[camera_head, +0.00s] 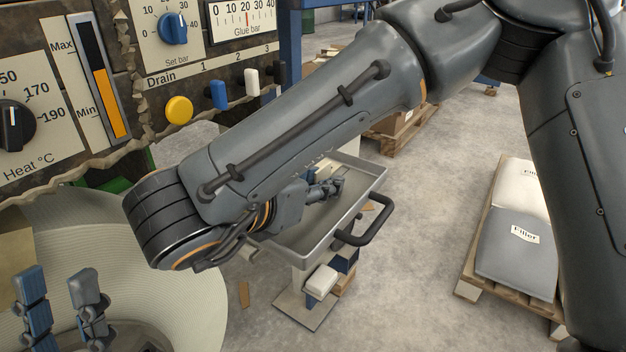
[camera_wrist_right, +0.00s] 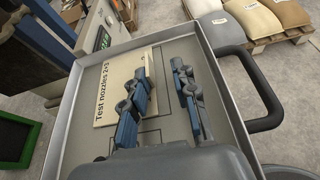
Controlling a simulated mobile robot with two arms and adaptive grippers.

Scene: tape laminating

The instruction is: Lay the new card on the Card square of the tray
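The card (camera_wrist_right: 112,88) is cream and reads "Test nozzles 2+3". Bare tray shows between the fingers. In the head view, the right gripper (camera_head: 330,188) is inside the tray (camera_head: 370,187), partly hidden by my right arm. My left gripper (camera_head: 62,298) is open and empty at the lower left. The Card square's label is not readable.
The tray has a dark handle (camera_head: 365,225) and stands on a pedestal (camera_head: 300,300). A control panel (camera_head: 110,90) with dials and buttons fills the upper left. Filler bags (camera_head: 515,240) lie on a pallet at the right. A green-rimmed box (camera_wrist_right: 18,135) is left of the tray.

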